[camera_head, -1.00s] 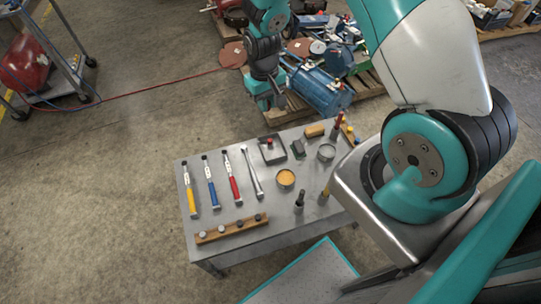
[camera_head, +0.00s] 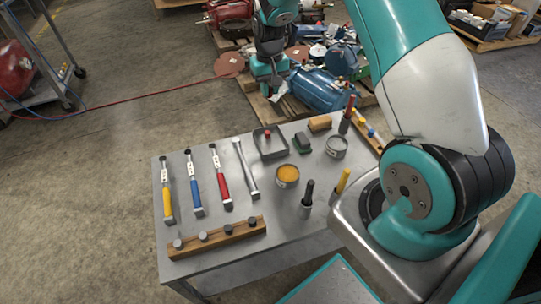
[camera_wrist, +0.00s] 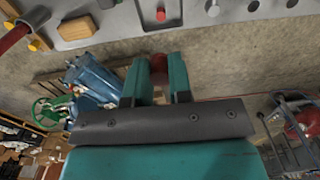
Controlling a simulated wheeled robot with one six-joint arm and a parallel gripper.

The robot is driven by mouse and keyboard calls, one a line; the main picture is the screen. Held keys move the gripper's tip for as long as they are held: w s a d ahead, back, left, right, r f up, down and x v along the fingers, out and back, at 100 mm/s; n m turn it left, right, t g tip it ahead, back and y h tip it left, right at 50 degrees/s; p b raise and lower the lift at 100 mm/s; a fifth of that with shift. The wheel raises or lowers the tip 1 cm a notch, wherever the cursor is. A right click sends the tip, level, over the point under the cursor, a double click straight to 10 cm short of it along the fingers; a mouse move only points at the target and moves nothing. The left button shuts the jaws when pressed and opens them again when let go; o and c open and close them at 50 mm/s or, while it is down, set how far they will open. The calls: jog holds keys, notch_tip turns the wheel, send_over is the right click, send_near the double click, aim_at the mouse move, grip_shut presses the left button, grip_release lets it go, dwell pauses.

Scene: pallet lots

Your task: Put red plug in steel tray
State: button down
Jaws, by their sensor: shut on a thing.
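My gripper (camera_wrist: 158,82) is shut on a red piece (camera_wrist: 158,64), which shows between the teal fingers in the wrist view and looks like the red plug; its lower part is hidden. In the head view my gripper (camera_head: 274,92) hangs beyond the far edge of the table, apart from the tray. The steel tray (camera_head: 283,153) lies on the table near that edge, with a small red plug-like piece (camera_head: 267,134) standing in it. The tray (camera_wrist: 177,20) and the red piece in it also show at the top of the wrist view.
Beyond stands a pallet with a blue motor (camera_head: 318,90).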

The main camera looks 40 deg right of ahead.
aim_at(270, 145)
jog(key=shift+w+d+f+b, duration=0.2)
jog(key=shift+d+f+b, duration=0.15)
jog(key=shift+f, duration=0.3)
notch_tip(270, 145, down, 20)
jog(key=shift+r+b, duration=0.2)
jog(key=shift+b, duration=0.85)
jog(key=shift+f, duration=0.15)
jog(key=c, duration=1)
grip_release()
jog(key=shift+c, duration=0.2)
notch_tip(270, 145, up, 12)
jog(key=p, duration=0.1)
jog(key=s+a+r+n+y, duration=0.1)
jog(key=s+a+r+n, duration=0.1)
jog(key=s+a+r, duration=0.5)
jog(key=s+a+r+n+y, duration=0.1)
jog(key=s+a+r+n, duration=0.15)
jog(key=a+r, duration=0.85)
jog(key=s+a+r+n, duration=0.1)
jog(key=s+a+r, duration=0.1)
jog(key=s, duration=0.5)
jog(key=s+a+r+n+y, duration=0.1)
jog(key=s+a+r+n, duration=0.1)
jog(key=s+r, duration=0.2)
jog(key=s+a+r+n+y, duration=0.1)
jog(key=s+a+r+n, duration=0.1)
jog(key=s, duration=0.8)
jog(key=shift+s+a+r, duration=0.15)
jog(key=shift+a+r, duration=0.35)
jog(key=shift+r, duration=0.3)
